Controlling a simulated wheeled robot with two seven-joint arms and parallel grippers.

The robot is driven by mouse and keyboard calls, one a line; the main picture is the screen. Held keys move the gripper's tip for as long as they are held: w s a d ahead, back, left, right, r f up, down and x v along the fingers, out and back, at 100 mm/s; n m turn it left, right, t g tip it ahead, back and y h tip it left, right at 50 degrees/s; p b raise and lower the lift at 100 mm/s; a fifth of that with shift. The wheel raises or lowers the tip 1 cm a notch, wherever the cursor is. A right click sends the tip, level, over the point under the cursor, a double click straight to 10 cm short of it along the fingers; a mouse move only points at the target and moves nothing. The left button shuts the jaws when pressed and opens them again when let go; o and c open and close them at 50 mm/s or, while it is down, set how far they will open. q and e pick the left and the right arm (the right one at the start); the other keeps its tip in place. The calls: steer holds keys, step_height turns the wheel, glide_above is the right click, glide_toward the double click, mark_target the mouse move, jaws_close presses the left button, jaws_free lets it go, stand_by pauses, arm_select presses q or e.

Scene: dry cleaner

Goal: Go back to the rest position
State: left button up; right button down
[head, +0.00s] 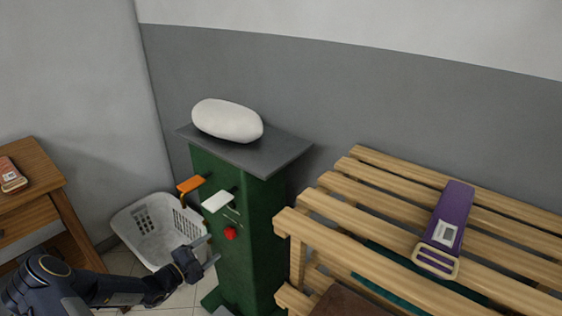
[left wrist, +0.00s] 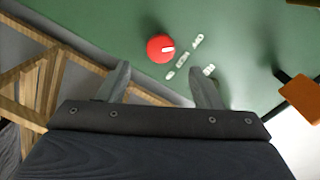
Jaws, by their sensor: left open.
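My left gripper (head: 211,250) is in front of the green machine (head: 262,225), just below and beside its red button (head: 230,233). Its two fingers are apart with nothing seen between them. In the left wrist view the open fingers (left wrist: 158,70) point at the green front, with the red button (left wrist: 160,48) just beyond them. I cannot tell whether a finger touches the machine. My left arm reaches in from the lower left in the head view. My right gripper is not in view.
The machine has an orange lever (head: 190,184), a white tab (head: 217,201) and a white rounded pad (head: 228,120) on top. A white basket (head: 150,235) stands left, near a wooden table (head: 35,205). A slatted bench (head: 340,210) with a purple strap (head: 449,218) is right.

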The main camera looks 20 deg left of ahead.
arm_select(q)
steer(key=s+d+r+m+g+h+p, duration=0.2)
steer(key=s+d+r+m+g, duration=0.3)
steer(key=d+r+m, duration=0.7)
steer(key=s+d+r+m+g+h+p, duration=0.2)
steer(key=s+d+r+m+g, duration=0.3)
steer(key=r+m, duration=0.75)
steer(key=s+d+r+m+y+p, duration=0.1)
steer(key=s+r+m+y+p, duration=0.1)
steer(key=s+m, duration=0.8)
steer(key=s+d+r+m+y+p, duration=0.1)
steer(key=s+r+m+y, duration=0.3)
steer(key=s+m, duration=0.6)
steer(key=r+m+p, duration=0.1)
steer(key=m, duration=0.7)
steer(key=shift+s+d+m+g+y+p, duration=0.3)
steer(key=shift+s+d+m+y+p, duration=0.05)
steer(key=shift+d+y, duration=0.05)
steer(key=shift+r, duration=0.1)
